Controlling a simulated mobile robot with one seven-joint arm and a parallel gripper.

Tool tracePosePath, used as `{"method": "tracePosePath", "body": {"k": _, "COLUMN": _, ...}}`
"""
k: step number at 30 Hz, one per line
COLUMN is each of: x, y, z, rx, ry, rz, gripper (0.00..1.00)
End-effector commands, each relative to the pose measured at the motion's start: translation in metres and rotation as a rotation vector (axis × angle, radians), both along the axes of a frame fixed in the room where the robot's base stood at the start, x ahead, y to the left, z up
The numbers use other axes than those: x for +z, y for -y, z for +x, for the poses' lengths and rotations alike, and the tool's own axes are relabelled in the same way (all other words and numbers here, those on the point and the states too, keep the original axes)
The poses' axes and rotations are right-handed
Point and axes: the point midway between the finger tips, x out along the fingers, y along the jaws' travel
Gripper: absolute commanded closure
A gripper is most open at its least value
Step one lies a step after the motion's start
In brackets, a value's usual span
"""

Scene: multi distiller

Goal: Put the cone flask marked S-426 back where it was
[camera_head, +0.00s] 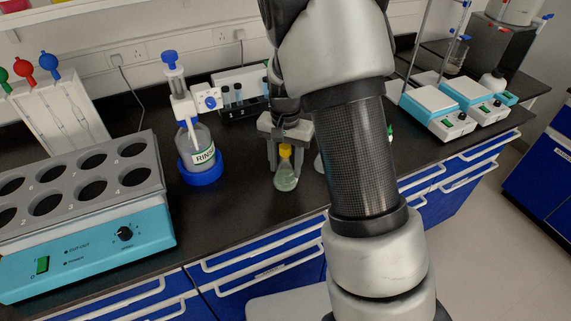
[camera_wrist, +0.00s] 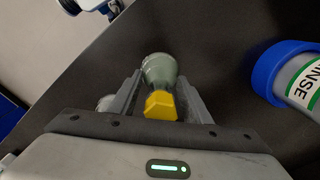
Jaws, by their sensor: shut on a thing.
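A small cone flask (camera_head: 287,180) with greenish-grey contents and a yellow cap stands upright, or nearly so, at the black bench in the head view. I cannot tell whether its base touches the bench. My gripper (camera_head: 286,150) is above it, with its fingers around the neck and cap. In the wrist view the flask (camera_wrist: 159,68) shows its body beyond the yellow cap, between the two fingers of my gripper (camera_wrist: 158,92), which is shut on it. No S-426 marking can be read in either view.
A bottle labelled RINSE (camera_head: 202,150) with a blue base ring stands left of the flask. A teal heating block with holes (camera_head: 90,255) is at far left. Two teal stirrer plates (camera_head: 430,105) are at right. Bench front is clear.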

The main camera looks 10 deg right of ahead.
Motion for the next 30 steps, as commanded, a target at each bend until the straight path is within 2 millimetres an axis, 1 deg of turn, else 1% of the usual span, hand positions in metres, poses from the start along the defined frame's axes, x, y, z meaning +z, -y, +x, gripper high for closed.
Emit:
{"method": "tracePosePath", "body": {"k": 4, "x": -0.004, "y": 0.0, "z": 0.0, "rx": 0.0, "ry": 0.0, "rz": 0.0, "gripper": 0.82}}
{"method": "tracePosePath", "body": {"k": 5, "x": -0.004, "y": 0.0, "z": 0.0, "rx": 0.0, "ry": 0.0, "rz": 0.0, "gripper": 0.55}}
{"method": "tracePosePath", "body": {"k": 6, "x": -0.003, "y": 0.0, "z": 0.0, "rx": 0.0, "ry": 0.0, "rz": 0.0, "gripper": 0.48}}
{"method": "tracePosePath", "body": {"k": 8, "x": -0.003, "y": 0.0, "z": 0.0, "rx": 0.0, "ry": 0.0, "rz": 0.0, "gripper": 0.38}}
{"method": "tracePosePath", "body": {"k": 16, "x": -0.003, "y": 0.0, "z": 0.0, "rx": 0.0, "ry": 0.0, "rz": 0.0, "gripper": 0.37}}
{"method": "tracePosePath", "body": {"k": 20, "x": 0.005, "y": 0.0, "z": 0.0, "rx": 0.001, "ry": 0.001, "rz": 0.0, "gripper": 0.37}}
{"method": "tracePosePath", "body": {"k": 23, "x": 0.02, "y": 0.0, "z": 0.001, "rx": 0.002, "ry": 0.004, "rz": 0.0, "gripper": 0.37}}
{"method": "tracePosePath", "body": {"k": 30, "x": 0.073, "y": 0.0, "z": 0.001, "rx": 0.003, "ry": 0.004, "rz": -0.001, "gripper": 0.37}}
